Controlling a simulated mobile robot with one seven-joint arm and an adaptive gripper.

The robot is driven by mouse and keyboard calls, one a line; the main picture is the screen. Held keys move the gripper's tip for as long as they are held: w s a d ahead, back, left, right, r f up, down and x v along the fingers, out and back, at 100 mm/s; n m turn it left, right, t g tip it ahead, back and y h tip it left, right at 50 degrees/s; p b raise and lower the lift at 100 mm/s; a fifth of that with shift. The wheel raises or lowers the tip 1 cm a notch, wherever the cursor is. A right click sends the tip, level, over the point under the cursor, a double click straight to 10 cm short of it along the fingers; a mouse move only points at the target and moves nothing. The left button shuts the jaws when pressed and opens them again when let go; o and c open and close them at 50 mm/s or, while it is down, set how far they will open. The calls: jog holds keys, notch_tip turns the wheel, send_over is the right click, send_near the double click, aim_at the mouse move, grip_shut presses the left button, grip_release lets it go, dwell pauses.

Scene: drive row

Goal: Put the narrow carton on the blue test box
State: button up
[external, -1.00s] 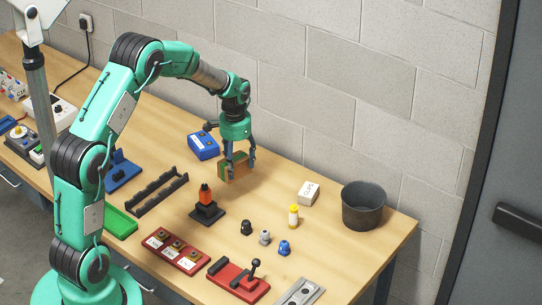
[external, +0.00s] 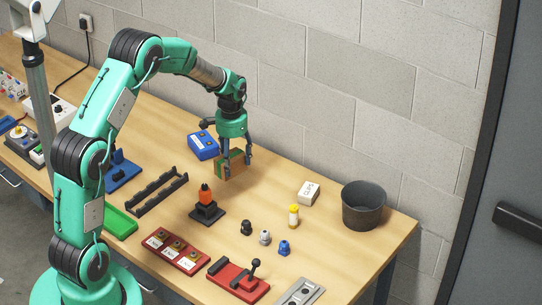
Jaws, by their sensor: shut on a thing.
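The narrow carton (external: 235,165), brown with a green side, is between the fingers of my gripper (external: 238,162). My gripper points down and is shut on it. The carton is low over the table; I cannot tell whether its underside touches the wood. The blue test box (external: 204,146) sits on the table just left of and behind the carton, with light marks on its top. The carton and the box look close, and the carton is not on top of the box.
An orange-and-black part on a dark base (external: 206,208) stands in front of the carton. A black rack (external: 157,194) lies to the left. A white box (external: 308,193), a yellow-capped bottle (external: 294,216) and a dark bucket (external: 363,206) stand to the right. A block wall (external: 330,100) rises behind.

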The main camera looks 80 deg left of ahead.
jog(key=s+a+n+p, duration=0.1)
jog(key=s+a+p, duration=0.3)
jog(key=s, duration=0.4)
jog(key=s+a+p, duration=0.5)
jog(key=s+p, duration=0.1)
jog(key=s, duration=0.3)
jog(key=shift+n, duration=0.4)
jog(key=shift+a, duration=0.15)
jog(key=p, duration=0.2)
send_over(200, 145)
jog(key=shift+f, duration=0.7)
jog(key=shift+f, duration=0.15)
jog(key=shift+f+p, duration=0.45)
jog(key=shift+f, duration=1.15)
jog(key=shift+f, duration=0.15)
